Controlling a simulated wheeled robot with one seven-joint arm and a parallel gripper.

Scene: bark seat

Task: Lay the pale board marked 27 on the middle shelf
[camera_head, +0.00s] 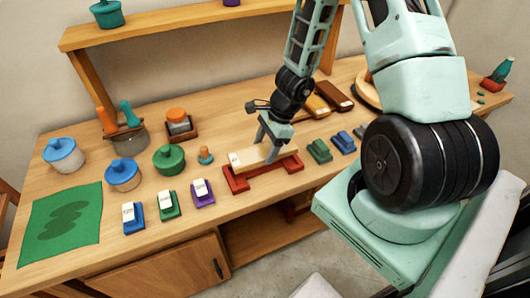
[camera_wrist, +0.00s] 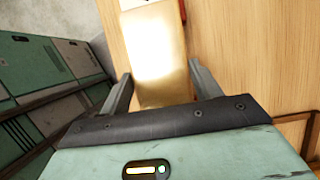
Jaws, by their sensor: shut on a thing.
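The pale board (camera_head: 250,158) has a white label at its left end; the number is too small to read surely. It lies at or just above a red holder (camera_head: 238,183) on the worktop; I cannot tell if they touch. My gripper (camera_head: 266,149) reaches down over the board with a finger on each long side, shut on it. In the wrist view the board (camera_wrist: 155,62) runs between the fingers of my gripper (camera_wrist: 160,88). A raised wooden shelf (camera_head: 165,32) stands over the back. An open space with a lower board (camera_head: 262,238) shows under the worktop.
Left of the holder stand purple (camera_head: 202,193), green (camera_head: 169,205) and blue (camera_head: 134,217) labelled blocks. Lidded pots (camera_head: 123,174) and a green mat (camera_head: 60,225) are farther left. Green (camera_head: 319,151) and blue (camera_head: 343,142) pieces and dark boards (camera_head: 334,95) stand to the right.

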